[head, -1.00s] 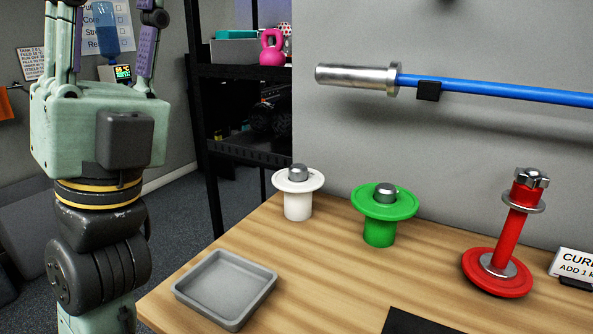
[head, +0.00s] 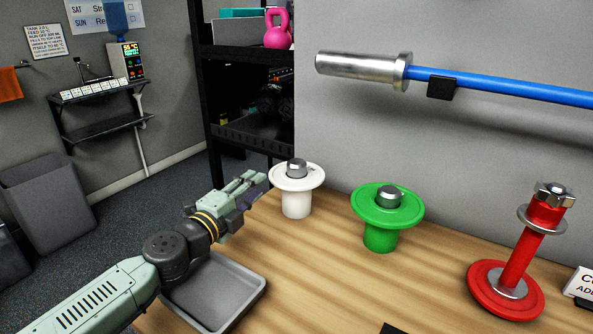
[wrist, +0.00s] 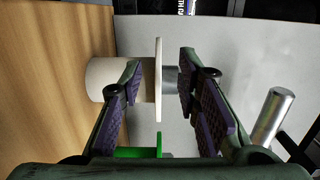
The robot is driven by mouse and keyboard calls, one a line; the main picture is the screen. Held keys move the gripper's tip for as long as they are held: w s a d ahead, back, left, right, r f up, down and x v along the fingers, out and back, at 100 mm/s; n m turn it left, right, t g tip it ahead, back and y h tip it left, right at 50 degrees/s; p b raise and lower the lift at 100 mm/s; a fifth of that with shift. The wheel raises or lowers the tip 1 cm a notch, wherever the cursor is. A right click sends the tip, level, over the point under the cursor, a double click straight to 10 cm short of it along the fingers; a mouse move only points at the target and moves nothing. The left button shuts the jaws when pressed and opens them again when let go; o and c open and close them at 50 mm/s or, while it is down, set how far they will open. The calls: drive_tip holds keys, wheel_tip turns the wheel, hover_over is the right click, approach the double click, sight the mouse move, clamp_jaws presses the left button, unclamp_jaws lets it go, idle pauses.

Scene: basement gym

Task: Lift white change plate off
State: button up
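The white change plate (head: 312,180) sits flat on a white round stand (head: 296,206), with a grey metal peg (head: 297,167) up through its middle. My gripper (head: 256,184) is just left of the plate in the head view, pointing toward it. In the wrist view, the open purple-padded fingers (wrist: 160,78) appear either side of the plate (wrist: 158,55), which shows edge-on. The white stand shows beside it in the wrist view (wrist: 100,80). No firm contact is visible, and I cannot tell how far the rim reaches between the pads.
A green plate (head: 365,209) on a green stand is close to the right. A red dumbbell (head: 517,253) stands farther right. A grey tray (head: 248,297) lies beneath my arm. A blue bar (head: 510,90) is mounted on the wall behind.

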sight(274, 172)
drive_tip(key=p+x, duration=0.1)
drive_tip(key=x, duration=0.2)
drive_tip(key=p+x, duration=0.2)
drive_tip(key=x, duration=0.2)
drive_tip(key=shift+d, duration=0.45)
drive_tip(key=shift+w+d+f, duration=0.15)
drive_tip(key=shift+w+d, duration=0.05)
drive_tip(key=shift+w, duration=0.15)
clamp_jaws()
